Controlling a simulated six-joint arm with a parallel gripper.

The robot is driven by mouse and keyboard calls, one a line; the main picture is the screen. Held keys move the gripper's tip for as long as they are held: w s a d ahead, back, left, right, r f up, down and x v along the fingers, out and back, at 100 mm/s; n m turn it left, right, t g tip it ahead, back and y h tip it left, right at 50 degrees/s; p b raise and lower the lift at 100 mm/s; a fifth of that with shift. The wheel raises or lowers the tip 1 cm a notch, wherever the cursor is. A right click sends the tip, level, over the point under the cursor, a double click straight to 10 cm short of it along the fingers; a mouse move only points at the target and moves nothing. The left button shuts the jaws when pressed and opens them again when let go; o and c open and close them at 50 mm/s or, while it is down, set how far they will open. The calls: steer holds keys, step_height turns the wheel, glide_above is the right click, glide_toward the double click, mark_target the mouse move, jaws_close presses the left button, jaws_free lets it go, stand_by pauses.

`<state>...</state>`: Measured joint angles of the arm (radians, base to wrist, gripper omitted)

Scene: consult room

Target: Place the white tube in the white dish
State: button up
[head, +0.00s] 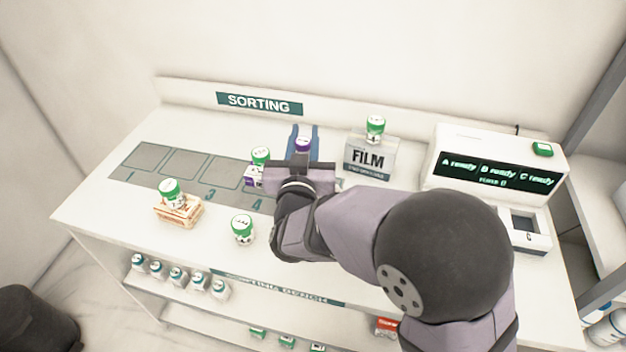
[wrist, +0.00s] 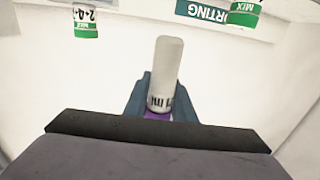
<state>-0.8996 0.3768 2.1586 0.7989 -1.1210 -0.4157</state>
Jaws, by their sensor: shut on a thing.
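The white tube (wrist: 166,70) has dark print and a purple cap, and it sits between the blue fingers of my gripper (wrist: 163,88) in the wrist view. In the head view, its purple cap (head: 303,143) shows between the fingers of my gripper (head: 304,131), over the back middle of the bench. My gripper is shut on the tube. Most of the tube is hidden in the head view, so I cannot tell whether it touches the bench. I cannot make out a white dish for certain; a white unit with a grey recess (head: 544,243) stands at the right.
A display unit (head: 490,172) stands back right.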

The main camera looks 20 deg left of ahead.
steer(key=shift+f, duration=4.4)
steer(key=shift+f, duration=0.1)
steer(key=shift+f, duration=0.15)
steer(key=o, duration=1)
steer(key=shift+r, duration=0.3)
steer(key=s, duration=0.4)
steer(key=s+d+b, duration=0.1)
steer(key=s, duration=0.3)
steer(key=s+d, duration=0.1)
steer(key=s, duration=0.2)
steer(key=shift+s+d+b, duration=0.2)
steer(key=shift+s+b, duration=0.2)
